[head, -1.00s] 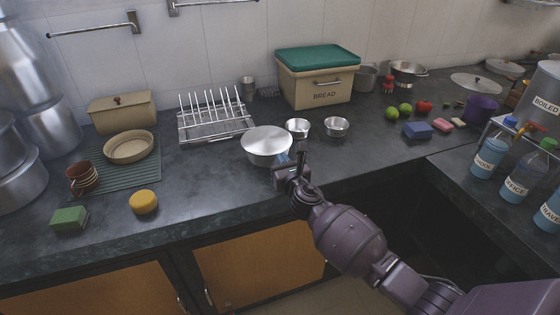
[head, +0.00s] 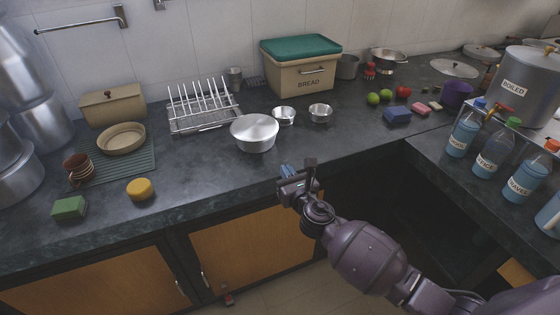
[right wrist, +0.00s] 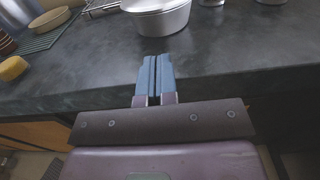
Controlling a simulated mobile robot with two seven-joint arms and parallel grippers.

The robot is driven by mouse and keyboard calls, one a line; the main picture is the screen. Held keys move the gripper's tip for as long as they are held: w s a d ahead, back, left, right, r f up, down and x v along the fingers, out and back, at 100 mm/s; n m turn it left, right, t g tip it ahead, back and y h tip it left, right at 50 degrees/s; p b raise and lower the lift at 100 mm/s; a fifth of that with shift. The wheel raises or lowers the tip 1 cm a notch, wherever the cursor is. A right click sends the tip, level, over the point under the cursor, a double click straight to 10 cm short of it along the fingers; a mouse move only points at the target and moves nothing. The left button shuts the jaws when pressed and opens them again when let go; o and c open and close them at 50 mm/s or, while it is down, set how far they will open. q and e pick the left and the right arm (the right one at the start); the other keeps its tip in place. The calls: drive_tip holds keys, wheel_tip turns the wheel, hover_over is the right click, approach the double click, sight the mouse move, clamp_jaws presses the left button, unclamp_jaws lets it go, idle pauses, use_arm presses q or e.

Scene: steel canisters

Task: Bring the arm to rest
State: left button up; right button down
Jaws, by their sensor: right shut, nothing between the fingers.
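My right gripper (head: 287,172) is at the front edge of the dark counter (head: 220,175), in front of a lidded steel pot (head: 255,134) and apart from it. In the right wrist view its two blue fingers (right wrist: 154,72) lie side by side, shut with nothing between them. The lower part of the pot (right wrist: 158,18) shows beyond the fingertips in that view. My right arm reaches in from the lower right. My left gripper does not show.
Two small steel bowls (head: 320,113) stand behind the pot. A wire dish rack (head: 203,108), a bread box (head: 300,70), a yellow sponge (head: 139,189) and a green block (head: 69,208) are on the counter. Labelled bottles (head: 495,150) stand at the right.

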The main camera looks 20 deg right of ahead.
drive_tip(key=s+d+f+m+g, duration=0.1)
drive_tip(key=s+f+m, duration=0.3)
drive_tip(key=s+m, duration=0.6)
drive_tip(key=s+d+f+m+g, duration=0.2)
drive_tip(key=s+f+m, duration=0.3)
drive_tip(key=s+m, duration=0.6)
drive_tip(key=s+d+f+m+g, duration=0.1)
drive_tip(key=s+f+m+g, duration=0.3)
drive_tip(key=s+m, duration=0.7)
drive_tip(key=m, duration=0.3)
drive_tip(key=shift+s+d+f+h, duration=0.2)
drive_tip(key=shift+f+h, duration=0.05)
drive_tip(key=shift+h, duration=0.05)
